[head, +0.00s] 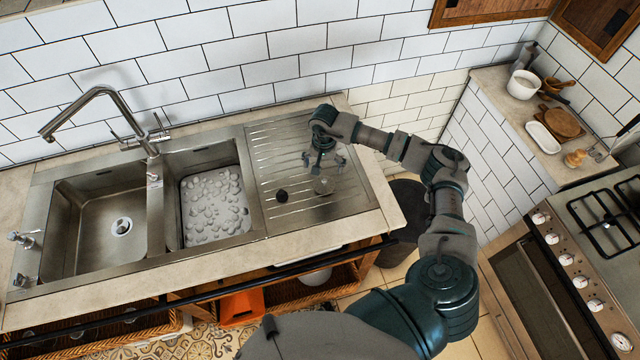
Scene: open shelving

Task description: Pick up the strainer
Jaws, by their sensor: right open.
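A small round metal piece (323,186), which looks like the strainer, lies on the ribbed steel drainboard (350,200) right of the basins. My right gripper (322,163) points down over the drainboard, just above this piece in the picture. Its fingers are spread and hold nothing. I cannot tell how much height is between the fingertips and the piece. A small dark round object (281,196) lies to the left of it on the drainboard. My left gripper is not in view.
Two steel basins lie to the left, with a tall faucet (97,100) behind them. The second basin holds a pale, bubbly-looking surface (213,205). The tiled wall (270,45) rises behind. A stove (580,260) and a side counter with a white pot (522,84) are at right.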

